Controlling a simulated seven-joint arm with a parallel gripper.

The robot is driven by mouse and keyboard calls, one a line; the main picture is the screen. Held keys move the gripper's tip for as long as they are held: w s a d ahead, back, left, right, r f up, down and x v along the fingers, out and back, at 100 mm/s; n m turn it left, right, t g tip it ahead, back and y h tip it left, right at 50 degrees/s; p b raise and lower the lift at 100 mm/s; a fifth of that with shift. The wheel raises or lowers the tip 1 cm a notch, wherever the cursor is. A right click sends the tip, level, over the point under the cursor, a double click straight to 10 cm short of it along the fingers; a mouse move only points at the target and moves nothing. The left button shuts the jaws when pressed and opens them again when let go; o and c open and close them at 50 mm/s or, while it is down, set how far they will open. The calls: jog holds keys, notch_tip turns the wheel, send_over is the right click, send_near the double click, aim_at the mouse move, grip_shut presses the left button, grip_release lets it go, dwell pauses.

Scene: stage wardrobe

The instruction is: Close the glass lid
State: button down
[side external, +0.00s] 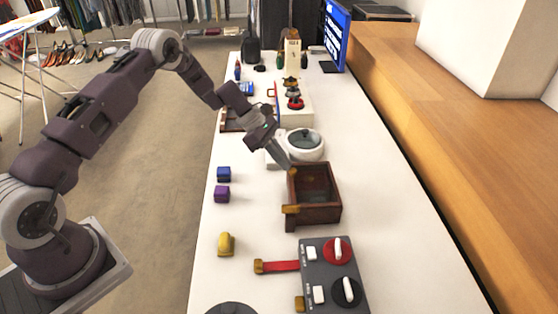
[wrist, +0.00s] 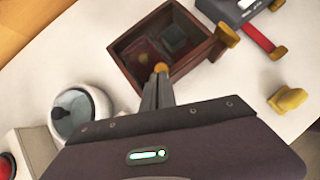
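A brown wooden box (side external: 326,215) stands on the white table, with dark, glassy-looking surfaces inside its frame; it also shows in the wrist view (wrist: 125,46). I cannot tell how its glass lies. Small yellow-brown knobs are at its near left corner (side external: 291,209) and beside my fingertips (wrist: 161,67). My gripper (side external: 288,164) is over the box's far left corner, pointing down. In the wrist view its fingers (wrist: 158,82) are together, close to the knob; I cannot tell whether they touch it. A round white pot with a dark glass top (side external: 305,139) stands just behind the box.
A grey panel with red and black dials (side external: 335,275) is in front of the box. Blue (side external: 224,174) and purple (side external: 222,194) cubes and a yellow piece (side external: 226,244) lie to the left. A monitor (side external: 336,35) stands far back. The table right of the box is clear.

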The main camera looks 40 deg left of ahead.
jog(key=shift+d, duration=0.15)
jog(key=s+a+f+v, duration=0.1)
jog(key=a+f+v, duration=0.1)
jog(key=v, duration=1.1)
jog(key=s+d+r+m+y, duration=0.1)
jog(key=s+d+r+m, duration=0.35)
jog(key=r, duration=0.45)
jog(key=s+d+r+m+y, duration=0.2)
jog(key=s+d+r+m, duration=0.25)
jog(key=r, duration=0.35)
jog(key=s+d+r+m+y, duration=0.1)
jog(key=s+d+r+m, duration=0.15)
jog(key=s, duration=0.35)
jog(key=s+d+r+m+y, duration=0.1)
jog(key=s+d+r+m, duration=0.15)
jog(key=s, duration=0.25)
jog(key=s+m+t+y, duration=0.2)
jog(key=s+m, duration=0.5)
jog(key=s, duration=0.8)
jog(key=shift+a+f+m+t, duration=0.3)
jog(key=shift+a+f+t, duration=0.15)
jog(key=shift+t, duration=0.15)
